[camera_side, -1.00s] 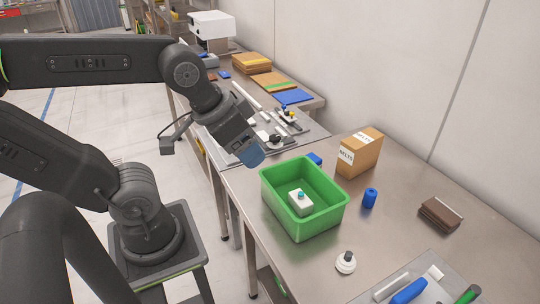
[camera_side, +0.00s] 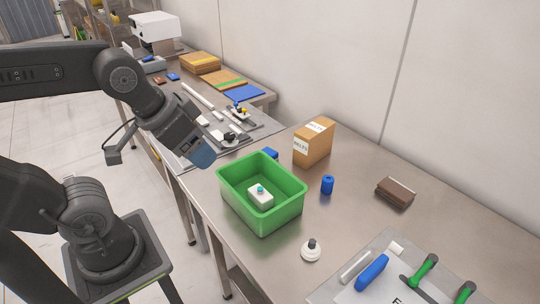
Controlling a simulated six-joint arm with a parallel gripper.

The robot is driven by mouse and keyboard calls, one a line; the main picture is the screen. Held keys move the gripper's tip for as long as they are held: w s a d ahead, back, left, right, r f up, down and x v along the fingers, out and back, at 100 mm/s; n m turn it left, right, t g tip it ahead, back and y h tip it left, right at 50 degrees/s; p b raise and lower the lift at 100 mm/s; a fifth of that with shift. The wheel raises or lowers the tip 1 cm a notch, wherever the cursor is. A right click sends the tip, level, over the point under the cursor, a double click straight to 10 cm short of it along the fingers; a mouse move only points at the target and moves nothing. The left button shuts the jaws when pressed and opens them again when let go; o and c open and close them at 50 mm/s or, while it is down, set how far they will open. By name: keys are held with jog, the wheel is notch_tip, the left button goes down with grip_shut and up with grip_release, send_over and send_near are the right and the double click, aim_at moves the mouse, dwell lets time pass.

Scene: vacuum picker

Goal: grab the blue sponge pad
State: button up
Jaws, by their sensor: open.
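My gripper (camera_side: 201,154) is at the left of the bench, above and left of the green bin, pointing down to the right. Its end is blue and the gap between its fingers is hard to make out; it is open, with nothing clearly held. Several blue things are in view, and I cannot tell for sure which is the sponge pad. A small blue block (camera_side: 270,153) sits behind the green bin, partly hidden by its rim. A long rounded blue piece (camera_side: 372,272) lies on the grey sheet at the front right. My gripper is apart from both.
The green bin (camera_side: 231,202) holds a white box with a teal top. A BELTS carton (camera_side: 314,143), a blue cylinder (camera_side: 327,185), brown blocks (camera_side: 395,193) and a white round part (camera_side: 311,250) stand around it. Green-handled tools (camera_side: 424,270) lie front right.

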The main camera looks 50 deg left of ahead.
dwell(0.3)
jog(key=m+g, duration=0.6)
jog(key=m, duration=1)
send_over(270, 151)
jog(key=f, duration=2.1)
jog(key=shift+a+f, duration=0.35)
jog(key=f, duration=0.5)
jog(key=shift+d+f, duration=0.25)
jog(key=shift+f, duration=0.05)
jog(key=c, duration=1)
jog(key=shift+r, duration=0.15)
